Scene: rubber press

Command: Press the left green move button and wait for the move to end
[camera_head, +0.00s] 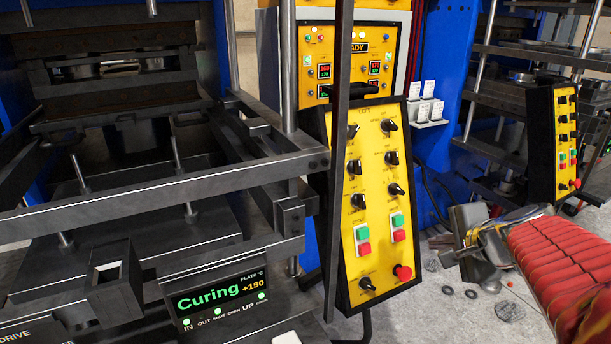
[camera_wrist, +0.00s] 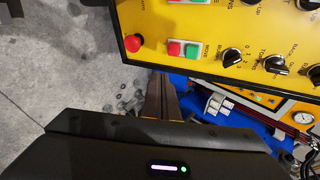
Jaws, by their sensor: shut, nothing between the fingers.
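The yellow control panel (camera_head: 377,140) marked LEFT stands upright in the middle of the head view. It has two green buttons, each above a red one: the left green button (camera_head: 362,233) is under the word CYCLE, and the right green button (camera_head: 397,220) has a label too small to read. My gripper (camera_head: 462,238) is right of this panel, apart from it. In the wrist view my shut, empty fingers (camera_wrist: 160,95) point past the panel's dark edge, below a green button (camera_wrist: 191,51) and its red neighbour. No finger visibly touches a button.
A red mushroom knob (camera_head: 402,272) sticks out at the panel's lower right. The press display (camera_head: 215,294) reads Curing and +150. Dark press bars (camera_head: 170,195) fill the left side, and a dark upright bar crosses the panel's left edge. A second yellow panel (camera_head: 566,140) stands at right.

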